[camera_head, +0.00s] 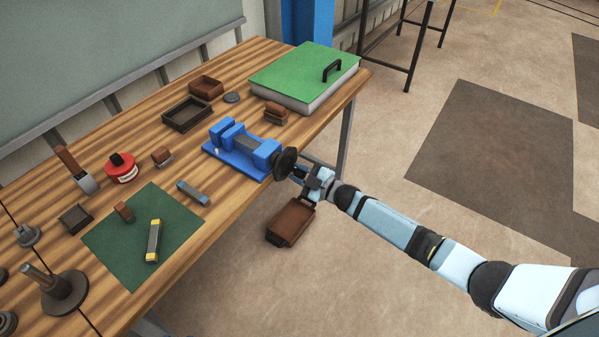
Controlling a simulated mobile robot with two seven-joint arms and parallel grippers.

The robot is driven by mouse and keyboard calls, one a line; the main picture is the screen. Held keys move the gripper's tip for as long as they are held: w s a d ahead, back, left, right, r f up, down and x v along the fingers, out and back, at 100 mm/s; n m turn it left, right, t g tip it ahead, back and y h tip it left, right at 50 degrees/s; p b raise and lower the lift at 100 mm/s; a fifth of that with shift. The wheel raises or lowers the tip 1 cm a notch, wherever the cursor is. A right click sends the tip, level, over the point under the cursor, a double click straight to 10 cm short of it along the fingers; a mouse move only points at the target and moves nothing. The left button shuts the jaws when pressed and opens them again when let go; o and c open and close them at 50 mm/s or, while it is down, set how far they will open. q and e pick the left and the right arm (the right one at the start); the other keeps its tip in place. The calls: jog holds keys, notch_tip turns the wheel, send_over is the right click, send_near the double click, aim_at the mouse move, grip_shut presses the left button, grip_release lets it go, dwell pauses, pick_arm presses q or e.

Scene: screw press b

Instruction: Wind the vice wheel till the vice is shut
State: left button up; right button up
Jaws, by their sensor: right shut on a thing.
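The blue vice (239,146) sits on the wooden bench near its front edge. A gap shows between its jaws. Its dark round wheel (285,163) faces out past the bench edge, towards my right arm. My right gripper (299,174) is at the wheel and shut on it. The fingertips are small and partly hidden against the wheel. My left gripper is not in view.
A green-topped box with a black handle (304,76) stands behind the vice. A brown bin (290,222) is below the bench edge.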

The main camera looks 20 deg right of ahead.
jog(key=o, duration=0.9)
jog(key=shift+s, duration=0.1)
jog(key=b+v, duration=0.1)
jog(key=v, duration=1.2)
jog(key=shift+s+d, duration=0.25)
jog(key=shift+a, duration=0.1)
jog(key=s+a+m+g+h+p, duration=0.1)
jog(key=s+m, duration=0.3)
jog(key=s, duration=0.4)
jog(key=s+a+r+m+g+h+p, duration=0.1)
jog(key=s+a+m+h+p, duration=0.3)
jog(key=s, duration=0.4)
jog(key=s+a+r+m+g+h+p, duration=0.1)
jog(key=s+a+m+h+p, duration=0.1)
jog(key=s+m, duration=0.3)
jog(key=shift+s+a+h+p, duration=0.2)
jog(key=shift+s, duration=0.6)
jog(key=shift+s+a+h+p, duration=0.2)
jog(key=shift+s, duration=0.6)
